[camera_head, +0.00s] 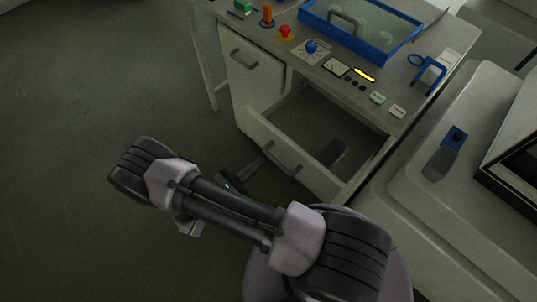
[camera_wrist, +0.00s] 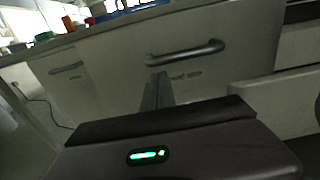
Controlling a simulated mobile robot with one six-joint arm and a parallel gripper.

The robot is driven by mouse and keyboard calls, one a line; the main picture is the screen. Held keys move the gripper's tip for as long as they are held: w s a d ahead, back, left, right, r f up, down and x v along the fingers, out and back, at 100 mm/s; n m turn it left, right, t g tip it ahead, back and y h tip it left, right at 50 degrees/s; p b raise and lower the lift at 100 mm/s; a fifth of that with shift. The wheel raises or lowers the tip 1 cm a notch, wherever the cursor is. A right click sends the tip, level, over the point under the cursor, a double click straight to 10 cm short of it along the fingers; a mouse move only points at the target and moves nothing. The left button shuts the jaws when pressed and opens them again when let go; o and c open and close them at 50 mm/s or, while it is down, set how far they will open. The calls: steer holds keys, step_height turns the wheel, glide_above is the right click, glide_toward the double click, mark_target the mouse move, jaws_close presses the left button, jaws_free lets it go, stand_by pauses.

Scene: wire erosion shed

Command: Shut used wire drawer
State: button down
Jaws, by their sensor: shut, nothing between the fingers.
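The used wire drawer (camera_head: 312,178) is pulled out from the pale bench in the head view, its inside showing. A dark grey rounded object (camera_head: 333,152) lies inside it. The drawer's bar handle (camera_head: 281,161) is on its front; in the wrist view the drawer front (camera_wrist: 235,35) and handle (camera_wrist: 187,53) are straight ahead. My gripper (camera_head: 262,160) is shut and empty, just in front of the drawer front near the left end of the handle. In the wrist view the shut fingers (camera_wrist: 158,88) point at the front, just below the handle; whether they touch it is unclear.
A closed cupboard front (camera_head: 255,75) with its own handle is left of the open drawer. Above are a blue-rimmed tank (camera_head: 318,20), a red button (camera_head: 286,32) and a blue knob (camera_head: 311,46). A pale machine body (camera_head: 425,215) stands to the right. The floor at left is clear.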

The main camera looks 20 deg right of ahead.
mark_target(276, 149)
steer(key=b+x, duration=0.1)
steer(key=x, duration=0.4)
steer(key=shift+w+d, duration=0.1)
steer(key=shift+d, duration=0.25)
